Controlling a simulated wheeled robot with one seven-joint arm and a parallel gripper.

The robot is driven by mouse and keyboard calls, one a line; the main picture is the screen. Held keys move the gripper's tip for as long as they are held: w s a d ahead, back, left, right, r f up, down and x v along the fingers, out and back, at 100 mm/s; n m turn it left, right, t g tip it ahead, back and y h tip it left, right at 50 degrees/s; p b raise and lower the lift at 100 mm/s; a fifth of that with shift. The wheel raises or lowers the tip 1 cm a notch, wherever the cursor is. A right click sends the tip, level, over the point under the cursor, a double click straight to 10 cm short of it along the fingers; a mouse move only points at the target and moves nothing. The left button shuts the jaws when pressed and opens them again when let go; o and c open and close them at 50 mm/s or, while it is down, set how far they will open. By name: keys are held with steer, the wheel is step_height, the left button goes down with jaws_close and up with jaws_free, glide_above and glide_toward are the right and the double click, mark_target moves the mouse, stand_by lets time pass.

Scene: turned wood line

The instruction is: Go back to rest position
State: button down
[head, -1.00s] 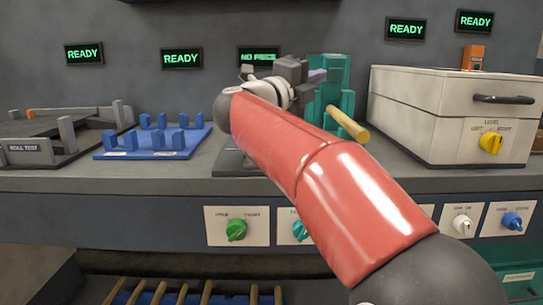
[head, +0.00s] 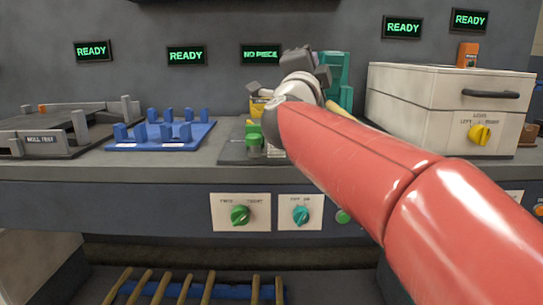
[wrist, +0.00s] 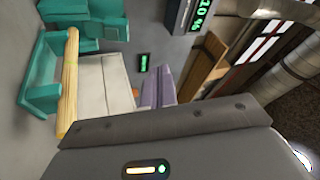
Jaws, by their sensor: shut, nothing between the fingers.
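My gripper (head: 308,62) is raised above the bench at the end of my red arm, in front of the back wall. Its purple fingertips (wrist: 158,90) show in the wrist view, close together with nothing between them. The gripper's grey body fills the bottom of that view. A teal holder (head: 338,72) stands just behind and right of the gripper. A pale wooden rod (wrist: 70,82) rests at the holder in the wrist view, clear of the fingers. My arm hides most of that rod in the head view.
A white box with a yellow knob (head: 440,112) stands on the right. A blue pegged tray (head: 160,138) and a grey roll tray (head: 50,145) are on the left. A green-topped fixture (head: 254,138) sits beside my wrist. Wooden sticks (head: 180,290) lie in a rack below the bench.

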steer(key=s+d+f+n+g+y, duration=0.2)
steer(key=s+f+n+g, duration=0.3)
steer(key=s+f, duration=0.5)
steer(key=s+d+f+n+g+y, duration=0.2)
steer(key=s+f+n+g, duration=0.3)
steer(key=s+f, duration=0.5)
steer(key=s+d+f+n+g+y, duration=0.2)
steer(key=s+f+n+g, duration=0.3)
steer(key=f, duration=1.5)
steer(key=s+d+n, duration=0.1)
steer(key=s+n, duration=0.2)
steer(key=s, duration=0.2)
steer(key=shift+s+d+f+g+y, duration=0.3)
steer(key=shift+s+f+g, duration=0.05)
steer(key=shift+g, duration=0.05)
